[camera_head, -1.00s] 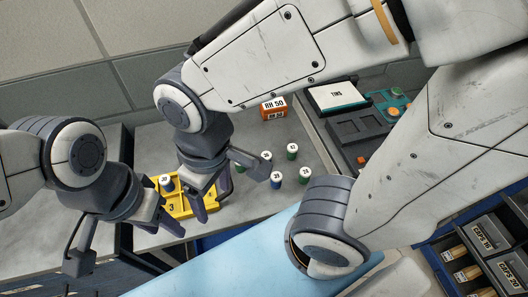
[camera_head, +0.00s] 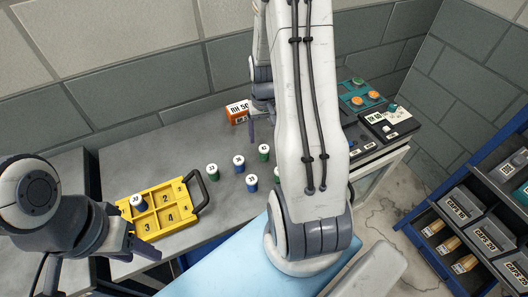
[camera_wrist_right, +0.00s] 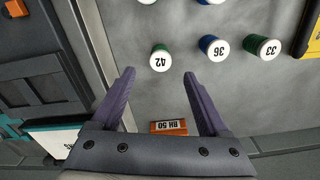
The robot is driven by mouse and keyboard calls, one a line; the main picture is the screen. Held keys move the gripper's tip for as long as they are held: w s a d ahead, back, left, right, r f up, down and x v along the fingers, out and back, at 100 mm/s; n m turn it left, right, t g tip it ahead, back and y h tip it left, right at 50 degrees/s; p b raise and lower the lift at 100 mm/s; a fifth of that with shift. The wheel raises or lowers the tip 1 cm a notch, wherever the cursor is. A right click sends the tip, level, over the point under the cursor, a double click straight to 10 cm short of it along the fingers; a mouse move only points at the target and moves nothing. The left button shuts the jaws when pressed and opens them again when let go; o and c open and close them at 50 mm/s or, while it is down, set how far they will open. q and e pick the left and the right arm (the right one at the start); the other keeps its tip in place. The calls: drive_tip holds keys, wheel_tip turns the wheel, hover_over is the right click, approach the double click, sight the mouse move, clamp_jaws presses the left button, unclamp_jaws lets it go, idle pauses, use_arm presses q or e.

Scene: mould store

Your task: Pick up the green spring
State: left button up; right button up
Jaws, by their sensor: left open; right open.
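Several short cylinders with numbered white caps stand on the grey worktop. Green ones are 33 (camera_head: 212,172), 42 (camera_head: 264,153) and another (camera_head: 277,174) partly hidden by my right arm. In the right wrist view, green 42 (camera_wrist_right: 160,58) lies just ahead of the gap between my right fingertips, and green 33 (camera_wrist_right: 262,48) is further right. My right gripper (camera_wrist_right: 158,75) is open and empty; in the head view it is partly hidden by my arm, beside the back of the group. My left gripper (camera_head: 134,243) is open beside the yellow tray's front edge.
The yellow tray (camera_head: 148,224) has numbered compartments, with a blue cylinder (camera_head: 138,206) in one. Blue cylinders 36 (camera_head: 239,163) and another (camera_head: 251,184) stand among the green ones. An orange RH 50 box (camera_head: 237,113) is behind them. A blue rack (camera_head: 448,161) is at right.

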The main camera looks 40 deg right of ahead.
sight(264, 148)
wheel_tip(264, 148, down, 3)
drive_tip(key=shift+f, duration=0.1)
drive_tip(key=shift+s+a+f+p, duration=0.1)
drive_tip(key=shift+f+p, duration=0.35)
drive_tip(key=shift+f, duration=0.05)
drive_tip(key=shift+f+p, duration=0.5)
drive_tip(key=shift+f, duration=1.6)
clamp_jaws()
